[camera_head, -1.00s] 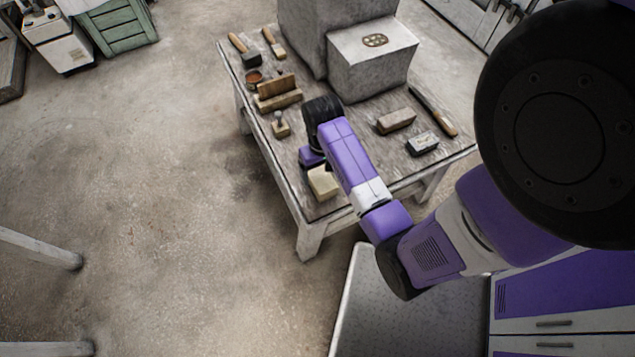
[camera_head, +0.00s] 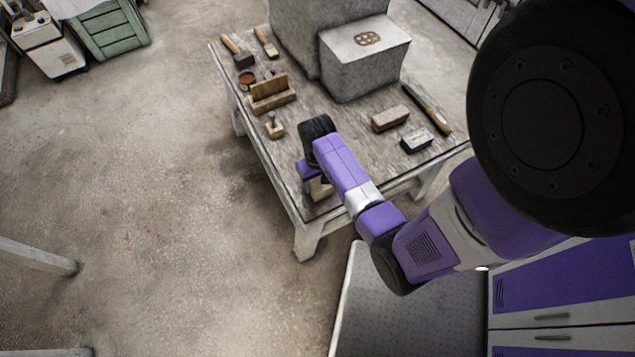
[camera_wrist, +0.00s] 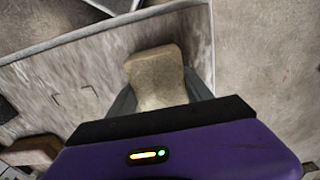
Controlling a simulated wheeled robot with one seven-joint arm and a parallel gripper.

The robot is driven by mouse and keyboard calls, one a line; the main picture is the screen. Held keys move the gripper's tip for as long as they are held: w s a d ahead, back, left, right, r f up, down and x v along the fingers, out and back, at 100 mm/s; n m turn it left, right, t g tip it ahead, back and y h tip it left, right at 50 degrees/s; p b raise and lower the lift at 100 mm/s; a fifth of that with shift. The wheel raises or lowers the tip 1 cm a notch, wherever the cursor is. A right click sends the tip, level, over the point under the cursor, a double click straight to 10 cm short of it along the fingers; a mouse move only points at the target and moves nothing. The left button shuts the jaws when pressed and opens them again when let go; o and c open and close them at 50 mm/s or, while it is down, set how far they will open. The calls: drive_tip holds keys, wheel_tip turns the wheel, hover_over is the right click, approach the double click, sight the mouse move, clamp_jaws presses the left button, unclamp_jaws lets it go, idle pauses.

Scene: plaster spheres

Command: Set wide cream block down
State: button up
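The wide cream block (camera_wrist: 157,78) sits between the two fingers of my gripper (camera_wrist: 160,92) in the wrist view, with a finger against each side. In the head view my gripper (camera_head: 314,182) is over the near left corner of the worn table (camera_head: 292,163). Only a small part of the cream block (camera_head: 319,189) shows there, below my purple wrist. I cannot tell whether its underside touches the table top.
A brown brick-like block (camera_head: 390,118) and a small pale-topped block (camera_head: 416,140) lie to the right. A stamp-like tool (camera_head: 274,127) and a wooden holder (camera_head: 271,95) stand farther left. Large grey stone blocks (camera_head: 365,65) fill the back. Bare table surrounds the gripper.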

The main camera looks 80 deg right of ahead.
clamp_jaws()
drive_tip(key=shift+r, duration=0.1)
